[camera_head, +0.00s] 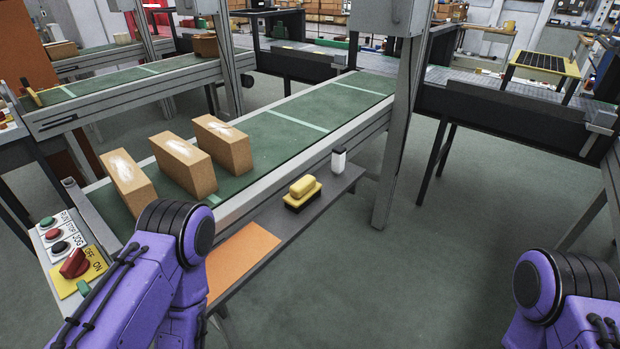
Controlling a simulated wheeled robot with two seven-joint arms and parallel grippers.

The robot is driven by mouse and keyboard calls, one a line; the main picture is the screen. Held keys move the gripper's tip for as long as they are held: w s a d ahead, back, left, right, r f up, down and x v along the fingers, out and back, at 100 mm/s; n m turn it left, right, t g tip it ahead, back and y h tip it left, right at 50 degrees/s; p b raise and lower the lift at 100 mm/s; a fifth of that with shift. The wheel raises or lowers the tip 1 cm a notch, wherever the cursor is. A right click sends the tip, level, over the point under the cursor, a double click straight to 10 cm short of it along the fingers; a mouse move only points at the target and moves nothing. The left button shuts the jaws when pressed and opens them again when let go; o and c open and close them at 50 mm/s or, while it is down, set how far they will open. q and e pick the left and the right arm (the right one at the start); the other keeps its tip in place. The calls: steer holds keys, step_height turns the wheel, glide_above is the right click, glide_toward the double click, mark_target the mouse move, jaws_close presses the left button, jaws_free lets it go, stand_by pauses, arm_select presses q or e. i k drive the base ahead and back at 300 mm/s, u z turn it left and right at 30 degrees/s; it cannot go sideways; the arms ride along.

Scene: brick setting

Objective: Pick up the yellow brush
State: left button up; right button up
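The yellow brush (302,191) sits on a narrow grey shelf (325,203) along the near side of the green conveyor. It has a yellow handle on top and dark bristles below, facing down. My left arm comes in at the lower left and my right arm at the lower right. Both grippers are outside the picture. Neither arm touches the brush.
Several bricks (225,142) stand on the green conveyor (275,135), left of the brush. A small white-and-black bottle (338,162) stands right of the brush on the shelf. An orange sheet (240,258) lies to its left. A control panel (70,250) is at far left. A post (400,130) rises at right.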

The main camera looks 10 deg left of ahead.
mark_target(304, 192)
steer(key=z, duration=0.95)
steer(key=i, duration=2.35)
steer(key=u, duration=3)
